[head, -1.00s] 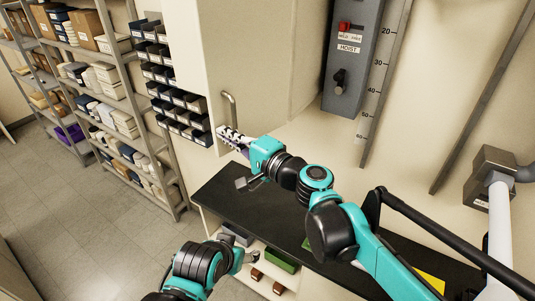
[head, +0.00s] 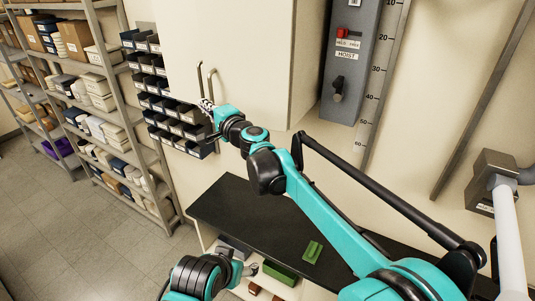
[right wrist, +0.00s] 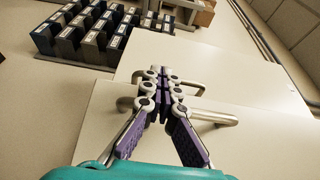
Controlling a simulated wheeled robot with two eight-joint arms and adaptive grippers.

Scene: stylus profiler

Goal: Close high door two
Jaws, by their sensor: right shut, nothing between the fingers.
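The pale high cabinet in the head view shows two door panels, a left one (head: 182,50) and a right one (head: 250,60). Their bar handles, left (head: 200,80) and right (head: 212,85), stand close together. The right panel looks shut or nearly shut; I cannot tell if it is flush. My right gripper (head: 206,104) is shut and empty at the handles' lower ends. In the right wrist view its fingers (right wrist: 165,72) lie in front of a bar handle (right wrist: 212,118); contact is unclear. My left gripper (head: 251,268) is low, its jaws unclear.
Dark label-fronted bins (head: 165,100) hang left of the cabinet. A black worktop (head: 240,205) with a green block (head: 313,251) lies below. A grey hoist control box (head: 350,70) is on the right wall. Shelving (head: 120,120) stands left, with open floor before it.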

